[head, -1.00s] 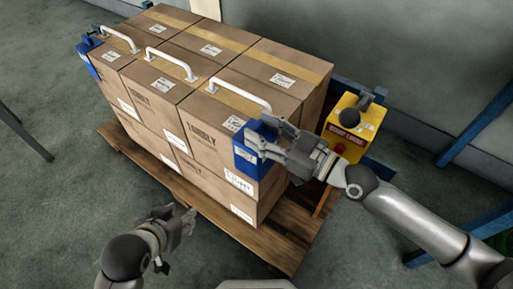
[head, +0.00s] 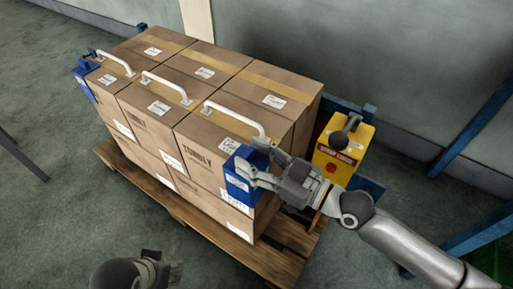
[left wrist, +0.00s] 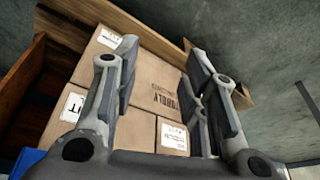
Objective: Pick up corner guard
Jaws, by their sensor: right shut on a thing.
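A blue corner guard (head: 238,180) sits against the near corner of the stacked boxes in the head view. My right gripper (head: 262,165) is shut on its upper part. A second blue corner guard (head: 84,82) is on the boxes' far left corner, with nothing holding it. My left gripper (head: 160,268) is low in the head view, partly cut off by the bottom edge. In the left wrist view my left gripper (left wrist: 160,75) is open and empty, with boxes visible between its fingers.
Brown cardboard boxes (head: 190,125) with white handles (head: 165,85) stand on a wooden pallet (head: 165,190). A yellow box with a red button (head: 342,145) stands behind on the right, close to my right arm. Blue posts (head: 470,130) stand by the wall. Floor at left is clear.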

